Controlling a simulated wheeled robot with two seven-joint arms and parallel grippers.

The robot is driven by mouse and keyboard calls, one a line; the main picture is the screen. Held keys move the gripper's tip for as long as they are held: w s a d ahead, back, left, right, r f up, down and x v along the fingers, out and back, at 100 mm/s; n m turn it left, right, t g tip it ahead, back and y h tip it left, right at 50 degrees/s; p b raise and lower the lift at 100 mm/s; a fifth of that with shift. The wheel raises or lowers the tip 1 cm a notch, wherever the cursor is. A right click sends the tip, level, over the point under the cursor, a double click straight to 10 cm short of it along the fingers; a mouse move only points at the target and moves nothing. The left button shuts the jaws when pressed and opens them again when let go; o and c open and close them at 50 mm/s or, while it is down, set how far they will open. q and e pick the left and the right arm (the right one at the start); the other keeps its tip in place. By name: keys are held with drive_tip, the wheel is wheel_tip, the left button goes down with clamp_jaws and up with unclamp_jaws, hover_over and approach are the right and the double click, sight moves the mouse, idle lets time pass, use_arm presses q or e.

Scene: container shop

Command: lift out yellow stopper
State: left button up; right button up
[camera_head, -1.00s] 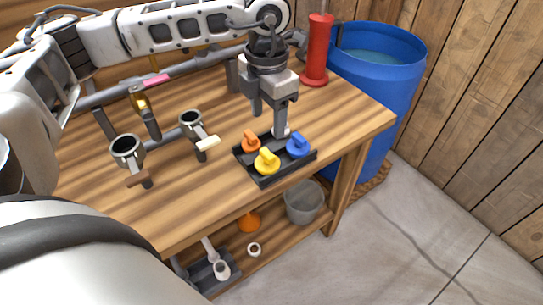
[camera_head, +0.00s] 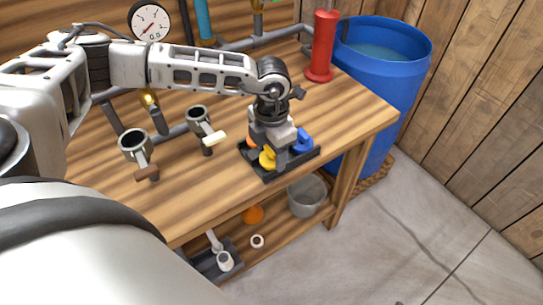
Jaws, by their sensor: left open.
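The yellow stopper (camera_head: 267,158) sits in the black tray (camera_head: 272,178) near the right front of the workbench. My left gripper (camera_head: 272,158) points down over the tray, with its fingers around or right beside the yellow stopper; I cannot tell if they touch it. The gripper is open. A blue stopper (camera_head: 303,141) stands to the right in the same tray. An orange stopper (camera_head: 251,141) is at the left, mostly hidden behind the gripper. My right gripper is not in view.
Two cup-like holders with handles (camera_head: 133,144) (camera_head: 198,116) stand left of the tray. A red cylinder (camera_head: 322,48) stands at the back right, beside a blue barrel (camera_head: 385,85). A grey bucket (camera_head: 307,195) is on the lower shelf. A gauge (camera_head: 149,22) is at the back.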

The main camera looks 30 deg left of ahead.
use_arm(q)
drive_tip(key=c, duration=0.6)
drive_tip(key=shift+r, duration=0.15)
